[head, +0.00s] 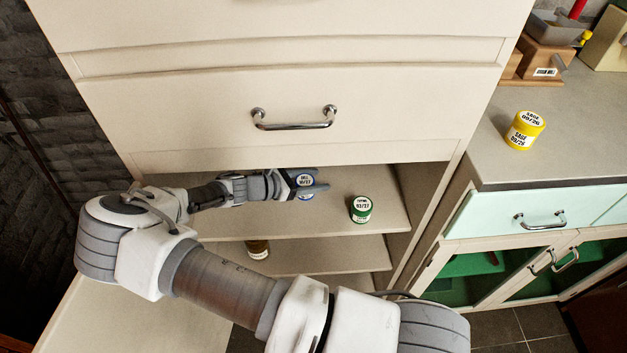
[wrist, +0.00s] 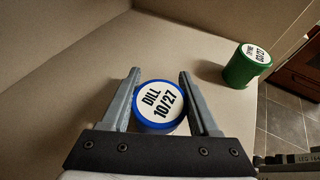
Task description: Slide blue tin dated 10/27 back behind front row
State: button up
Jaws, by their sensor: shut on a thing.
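The blue tin (head: 305,181), labelled DILL 10/27 on its white lid, stands on the upper open shelf (head: 330,222) of the cream cabinet. In the wrist view the blue tin (wrist: 160,106) sits between the two fingers of my gripper (wrist: 160,75), which is shut on it. In the head view my gripper (head: 306,187) reaches in from the left and partly hides the tin. A green tin (head: 361,209), marked 03/27 in the head view, stands apart to the right near the shelf's front edge. It also shows in the wrist view (wrist: 246,66).
A dark amber tin (head: 258,249) stands on the lower shelf. A yellow SAGE 09/26 tin (head: 524,131) is on the counter at right. A closed drawer (head: 300,115) hangs low over the shelf opening. The shelf between the blue and green tins is clear.

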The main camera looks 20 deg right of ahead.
jog(key=shift+w, duration=0.45)
jog(key=o, duration=1.5)
jog(key=shift+r, duration=0.2)
